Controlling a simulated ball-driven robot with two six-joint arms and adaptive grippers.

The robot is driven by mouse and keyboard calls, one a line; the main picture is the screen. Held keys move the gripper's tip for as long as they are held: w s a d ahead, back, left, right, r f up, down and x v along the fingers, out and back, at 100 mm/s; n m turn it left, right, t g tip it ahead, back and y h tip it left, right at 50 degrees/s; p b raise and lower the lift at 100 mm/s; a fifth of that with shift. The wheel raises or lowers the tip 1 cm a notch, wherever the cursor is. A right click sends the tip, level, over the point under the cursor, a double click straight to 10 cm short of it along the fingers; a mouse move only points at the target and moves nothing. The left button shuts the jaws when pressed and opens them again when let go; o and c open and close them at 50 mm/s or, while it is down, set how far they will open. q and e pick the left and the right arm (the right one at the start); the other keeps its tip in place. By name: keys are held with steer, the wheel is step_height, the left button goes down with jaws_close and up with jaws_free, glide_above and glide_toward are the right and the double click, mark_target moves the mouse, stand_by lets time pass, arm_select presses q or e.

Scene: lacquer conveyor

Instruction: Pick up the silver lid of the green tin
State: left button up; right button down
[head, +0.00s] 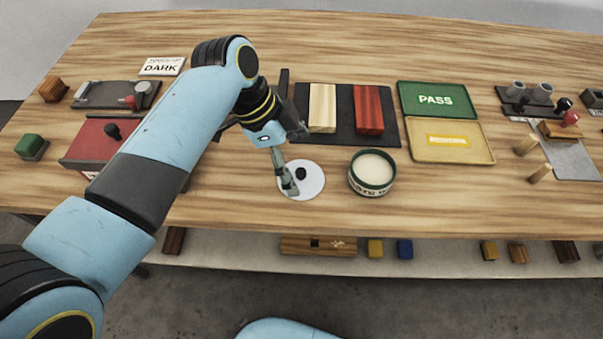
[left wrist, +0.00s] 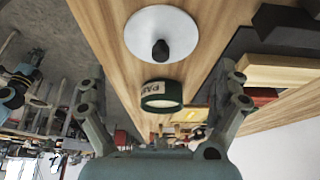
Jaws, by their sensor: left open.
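The silver lid (head: 313,184) lies flat on the wooden table, a pale round disc with a black knob. It also shows in the left wrist view (left wrist: 182,27), its knob upward. The green tin (head: 372,173) stands uncovered just right of the lid, with pale contents showing; in the left wrist view the tin (left wrist: 161,93) is beyond the lid. My left gripper (head: 290,188) is open, over the lid's left part beside the knob in the head view. Its fingers frame the lid and tin from both sides in the wrist view, and nothing is between them. My right gripper is not seen.
A dark board with a cream block (head: 322,108) and a red block (head: 368,110) lies behind the lid. The green PASS tray (head: 437,99) and yellow tray (head: 449,153) are to the right. The table's front edge is close below the lid. Bare wood lies right of the tin.

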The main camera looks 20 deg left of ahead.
mark_target(300, 172)
arm_select(q)
steer(key=x, duration=0.3)
steer(key=shift+f, duration=0.45)
steer(key=shift+w+f, duration=0.1)
steer(key=shift+f, duration=0.15)
steer(key=c, duration=1.4)
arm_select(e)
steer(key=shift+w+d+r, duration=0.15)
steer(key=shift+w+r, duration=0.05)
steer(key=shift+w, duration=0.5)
arm_select(q)
steer(key=shift+s, duration=0.2)
steer(key=shift+c, duration=0.2)
